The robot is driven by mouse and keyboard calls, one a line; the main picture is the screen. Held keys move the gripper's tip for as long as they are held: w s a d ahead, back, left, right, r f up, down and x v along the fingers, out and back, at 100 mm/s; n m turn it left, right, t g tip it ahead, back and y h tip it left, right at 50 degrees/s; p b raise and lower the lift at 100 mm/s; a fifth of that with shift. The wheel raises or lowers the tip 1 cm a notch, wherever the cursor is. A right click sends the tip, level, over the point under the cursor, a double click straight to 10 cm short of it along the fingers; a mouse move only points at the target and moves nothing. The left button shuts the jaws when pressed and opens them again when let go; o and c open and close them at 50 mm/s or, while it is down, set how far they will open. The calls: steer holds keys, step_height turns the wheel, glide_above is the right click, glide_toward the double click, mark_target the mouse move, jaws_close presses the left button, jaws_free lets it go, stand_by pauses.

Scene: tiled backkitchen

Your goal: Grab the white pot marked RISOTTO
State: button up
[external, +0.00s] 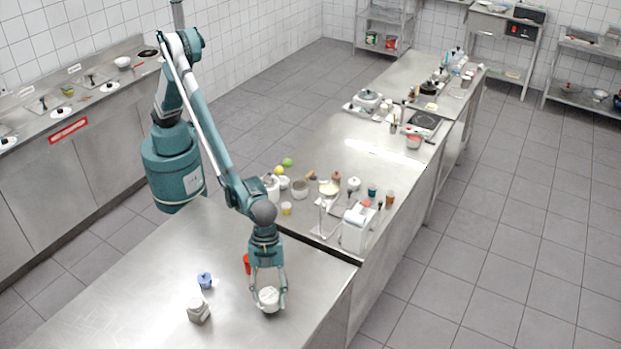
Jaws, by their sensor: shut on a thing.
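A white pot (269,300) is between the fingers of my gripper (268,297), at the front right part of the near steel table (130,290). My gripper points down and is shut on this white pot. Any marking on the pot is too small to read. I cannot tell whether the pot touches the table or is slightly above it.
A small blue pot (205,280) stands behind the whitish container. A red object (247,263) is just behind my gripper, partly hidden. A second counter behind holds many items, including a white appliance (355,229). The left part of the near table is clear.

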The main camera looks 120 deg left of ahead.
mark_target(269, 295)
step_height(269, 295, up, 8)
steer(key=shift+f, duration=0.15)
